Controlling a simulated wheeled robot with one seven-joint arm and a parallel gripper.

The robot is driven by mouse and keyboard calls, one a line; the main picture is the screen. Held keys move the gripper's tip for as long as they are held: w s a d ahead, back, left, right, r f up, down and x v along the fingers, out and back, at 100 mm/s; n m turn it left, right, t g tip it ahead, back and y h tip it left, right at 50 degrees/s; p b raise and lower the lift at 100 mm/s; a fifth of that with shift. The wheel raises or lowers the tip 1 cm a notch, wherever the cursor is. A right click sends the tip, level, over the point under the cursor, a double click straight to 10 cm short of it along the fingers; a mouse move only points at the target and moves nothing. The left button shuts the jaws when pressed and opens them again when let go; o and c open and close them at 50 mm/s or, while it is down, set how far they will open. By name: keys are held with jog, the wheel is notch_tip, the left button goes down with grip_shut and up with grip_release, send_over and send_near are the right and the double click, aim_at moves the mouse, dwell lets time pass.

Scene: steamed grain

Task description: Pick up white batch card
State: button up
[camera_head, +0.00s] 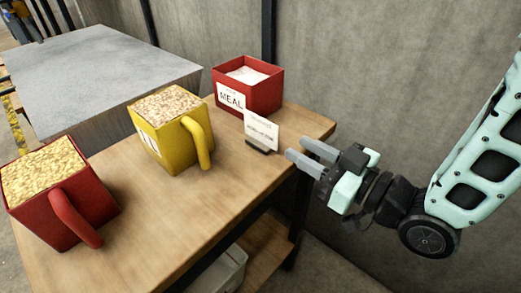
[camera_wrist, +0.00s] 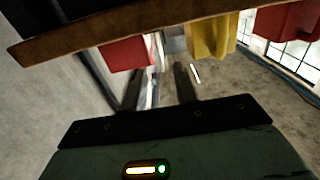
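The white batch card (camera_head: 261,130) stands upright in a small dark holder (camera_head: 259,147) near the right end of the wooden table (camera_head: 205,215). It has printed lines, too small to read fully. My gripper (camera_head: 295,147) is just right of the card, beyond the table's edge, its fingers pointing left toward it. The fingers are apart with nothing visible between them in the head view. In the wrist view the fingers (camera_wrist: 159,92) are dark and spread; a pale strip lies between them, and I cannot tell whether it is the card.
A red box labelled MEAL (camera_head: 248,90) stands right behind the card. A yellow grain-filled mug (camera_head: 172,140) and a red one (camera_head: 62,205) stand to the left. A grey slab-topped block (camera_head: 95,70) is behind. A concrete wall (camera_head: 390,60) rises behind my arm.

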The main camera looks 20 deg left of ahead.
send_near(245, 116)
jog(key=p+x, duration=0.1)
jog(key=x, duration=0.4)
jog(key=shift+f+p, duration=0.1)
jog(key=shift+p, duration=0.25)
jog(key=shift+w+a, duration=0.3)
jog(key=shift+a, duration=0.15)
grip_shut()
